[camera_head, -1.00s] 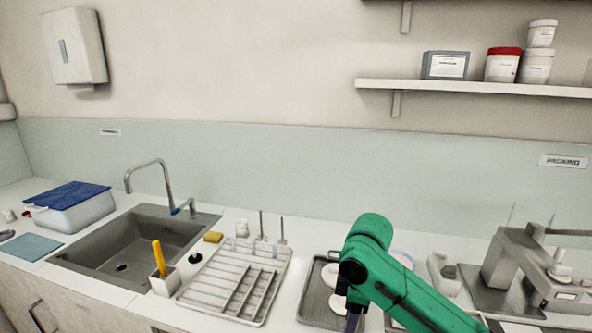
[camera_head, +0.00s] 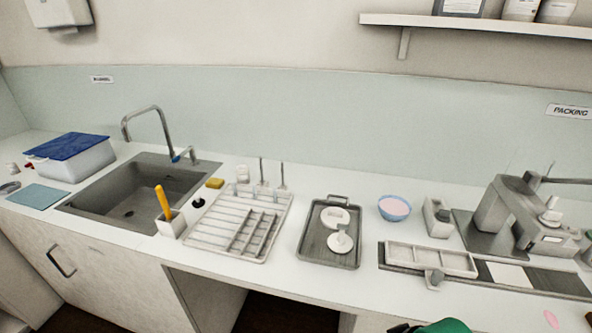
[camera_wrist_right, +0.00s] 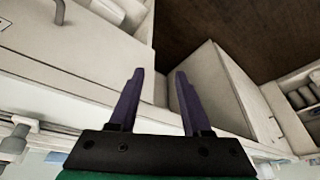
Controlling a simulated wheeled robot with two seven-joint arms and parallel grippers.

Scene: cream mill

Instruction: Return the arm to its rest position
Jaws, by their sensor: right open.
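My right gripper (camera_wrist_right: 157,98) shows in the right wrist view with its two purple fingers apart and nothing between them. Cabinet fronts and the dark floor lie beyond the fingers. In the head view only a small green part of my arm shows at the bottom edge, right of the middle, below the counter's front edge. The right gripper itself is outside the head view. My left gripper is in neither view.
The counter holds a sink (camera_head: 131,193), a drying rack (camera_head: 238,222), a dark tray (camera_head: 329,253) with white pieces, a blue bowl with pink contents (camera_head: 394,207), a white mould (camera_head: 430,259) and a grey machine (camera_head: 509,215). An open recess (camera_head: 262,312) lies under the counter.

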